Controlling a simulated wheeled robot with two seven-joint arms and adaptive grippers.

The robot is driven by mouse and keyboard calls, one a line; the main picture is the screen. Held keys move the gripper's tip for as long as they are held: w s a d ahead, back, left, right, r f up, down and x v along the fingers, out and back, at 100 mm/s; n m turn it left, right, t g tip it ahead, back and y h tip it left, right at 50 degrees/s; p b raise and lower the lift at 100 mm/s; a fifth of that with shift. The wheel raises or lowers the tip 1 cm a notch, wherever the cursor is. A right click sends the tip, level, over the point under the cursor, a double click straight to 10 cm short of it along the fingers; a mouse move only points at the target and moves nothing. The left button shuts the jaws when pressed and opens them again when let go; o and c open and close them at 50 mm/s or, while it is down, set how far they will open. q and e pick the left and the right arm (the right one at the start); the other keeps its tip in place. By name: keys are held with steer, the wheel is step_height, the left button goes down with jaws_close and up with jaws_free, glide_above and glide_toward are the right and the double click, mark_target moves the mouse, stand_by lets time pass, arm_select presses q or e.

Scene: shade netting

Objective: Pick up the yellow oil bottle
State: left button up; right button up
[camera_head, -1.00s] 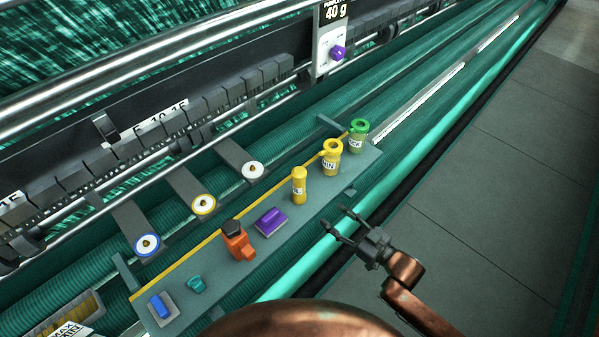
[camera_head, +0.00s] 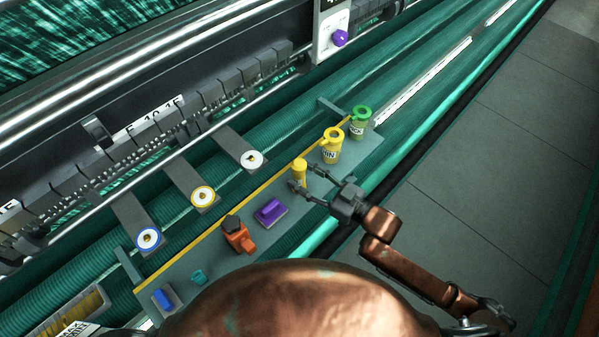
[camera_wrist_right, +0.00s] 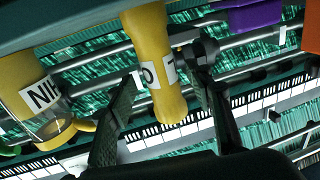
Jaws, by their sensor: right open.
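The yellow oil bottle (camera_head: 299,168) stands upright on the grey shelf (camera_head: 200,250), between the purple block and a yellow lidded container. My right gripper (camera_head: 304,178) is open at the bottle, with its fingers reaching to either side of it. In the right wrist view the bottle (camera_wrist_right: 151,60) appears upside down, with a white label, between the two open fingers (camera_wrist_right: 165,70). I cannot tell whether either finger touches it. My left gripper is not in view.
Beside the bottle stand a yellow container (camera_head: 332,148) marked with letters and a green-lidded one (camera_head: 358,125).

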steer(key=shift+w+a+r, duration=0.1)
steer(key=shift+w+a, duration=0.2)
steer(key=shift+a, duration=0.45)
steer(key=shift+w, duration=0.1)
steer(key=shift+c, duration=1.7)
steer(key=c, duration=0.6)
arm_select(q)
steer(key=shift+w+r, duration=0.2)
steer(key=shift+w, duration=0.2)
arm_select(e)
jaws_close()
